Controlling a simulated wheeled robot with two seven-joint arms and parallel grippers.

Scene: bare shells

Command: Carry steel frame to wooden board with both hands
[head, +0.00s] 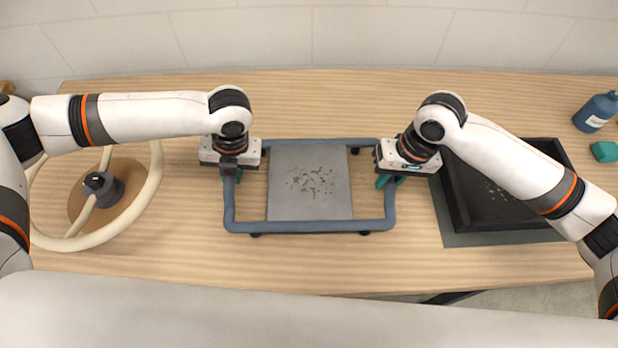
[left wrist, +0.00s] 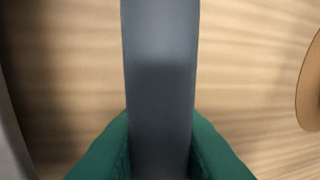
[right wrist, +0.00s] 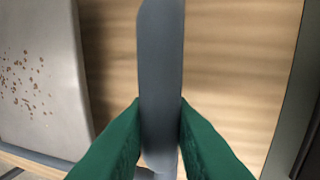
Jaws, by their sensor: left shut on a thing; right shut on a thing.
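The steel frame (head: 308,227) is a blue-grey tubular rectangle with small dark feet, in the middle of the table. A grey plate (head: 285,190) with brown specks lies within its outline. My left gripper (head: 229,174) is shut on the frame's left side bar, which runs between green fingers in the left wrist view (left wrist: 160,110). My right gripper (head: 386,180) is shut on the right side bar, also seen in the right wrist view (right wrist: 160,85). I cannot tell whether the feet touch the table. A round brown wooden board (head: 125,200) lies at the left, under a wheel.
A cream wheel (head: 152,190) with a dark hub stands at the left. A black tray (head: 510,216) on a dark green mat (head: 450,238) is close on the right. A blue bottle (head: 596,112) and a green block (head: 604,151) are far right. Table in front is clear.

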